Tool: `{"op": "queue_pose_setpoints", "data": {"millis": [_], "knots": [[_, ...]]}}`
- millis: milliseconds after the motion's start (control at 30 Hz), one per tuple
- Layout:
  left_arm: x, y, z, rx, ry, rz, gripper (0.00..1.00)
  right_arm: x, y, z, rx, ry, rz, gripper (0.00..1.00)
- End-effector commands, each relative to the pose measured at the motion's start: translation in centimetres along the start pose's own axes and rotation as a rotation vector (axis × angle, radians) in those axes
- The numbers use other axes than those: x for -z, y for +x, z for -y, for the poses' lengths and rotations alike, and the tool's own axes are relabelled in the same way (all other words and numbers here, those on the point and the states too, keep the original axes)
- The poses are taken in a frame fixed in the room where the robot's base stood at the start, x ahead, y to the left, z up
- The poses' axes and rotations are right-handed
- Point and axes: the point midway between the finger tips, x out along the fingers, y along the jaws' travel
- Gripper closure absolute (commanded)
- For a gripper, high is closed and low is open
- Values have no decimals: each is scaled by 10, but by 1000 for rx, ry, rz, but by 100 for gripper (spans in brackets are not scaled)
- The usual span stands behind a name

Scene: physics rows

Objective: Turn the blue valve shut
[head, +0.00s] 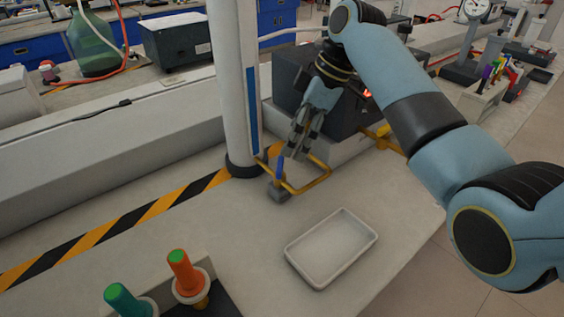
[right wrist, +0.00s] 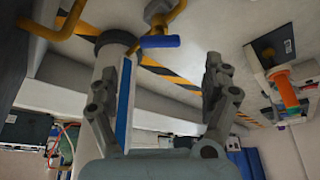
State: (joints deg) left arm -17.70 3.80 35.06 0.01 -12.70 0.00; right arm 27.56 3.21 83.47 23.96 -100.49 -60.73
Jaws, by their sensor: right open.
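The blue valve handle (head: 281,167) sits on a grey valve body (head: 279,188) in a yellow pipe (head: 318,181), near the foot of a white post. It points up in the head view. In the right wrist view the blue handle (right wrist: 160,41) lies crosswise just beyond the fingers, near the top. My right gripper (head: 301,150) is above and slightly right of the handle. Its fingers also show in the right wrist view (right wrist: 168,62), spread apart with nothing between them and not touching the handle. My left gripper is not in view.
The white post (head: 232,80) with a blue strip stands close beside the valve. A dark box (head: 300,85) is behind my right gripper. An empty white tray (head: 332,248) lies in front. Orange (head: 185,272) and green (head: 125,300) handles stand at the front left. The bench between is clear.

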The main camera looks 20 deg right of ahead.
Motion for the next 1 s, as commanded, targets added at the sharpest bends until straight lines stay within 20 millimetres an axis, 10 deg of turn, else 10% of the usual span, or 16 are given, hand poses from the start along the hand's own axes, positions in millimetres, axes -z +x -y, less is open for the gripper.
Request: {"op": "queue_pose_setpoints", "data": {"millis": [333,767,1000], "knots": [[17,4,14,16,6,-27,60,0,65,0,2,1,0,17],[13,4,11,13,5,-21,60,0,77,0,0,0,1,17],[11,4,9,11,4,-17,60,0,77,0,0,0,1,47]]}}
